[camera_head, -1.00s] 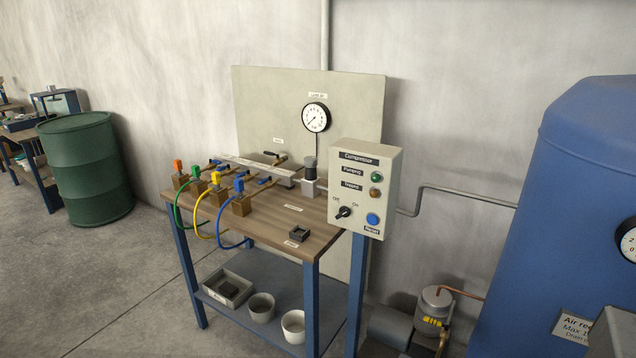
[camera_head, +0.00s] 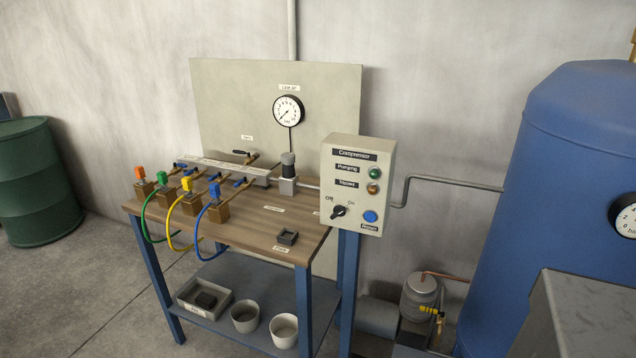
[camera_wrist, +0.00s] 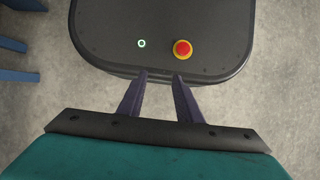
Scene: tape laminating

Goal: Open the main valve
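No label that I can read names a main valve. The blue air receiver tank (camera_head: 560,150) stands at the right, and a small brass-coloured part (camera_head: 633,47) shows at the picture's right edge above it, mostly cut off. On the bench, a regulator with a dark knob (camera_head: 288,160) stands in the air line under the round gauge (camera_head: 288,110). A dark-handled fitting (camera_head: 243,153) sits at the back of the manifold (camera_head: 222,170). My gripper (camera_wrist: 161,74) shows only in the wrist view, its fingers apart with nothing between them, far from the bench.
The wooden bench (camera_head: 255,237) carries coloured hoses and blocks. The compressor control box (camera_head: 355,185) stands at its right front corner. A small compressor (camera_head: 420,300) sits on the floor between bench and tank. A green drum (camera_head: 38,185) is at the left. Floor in front is clear.

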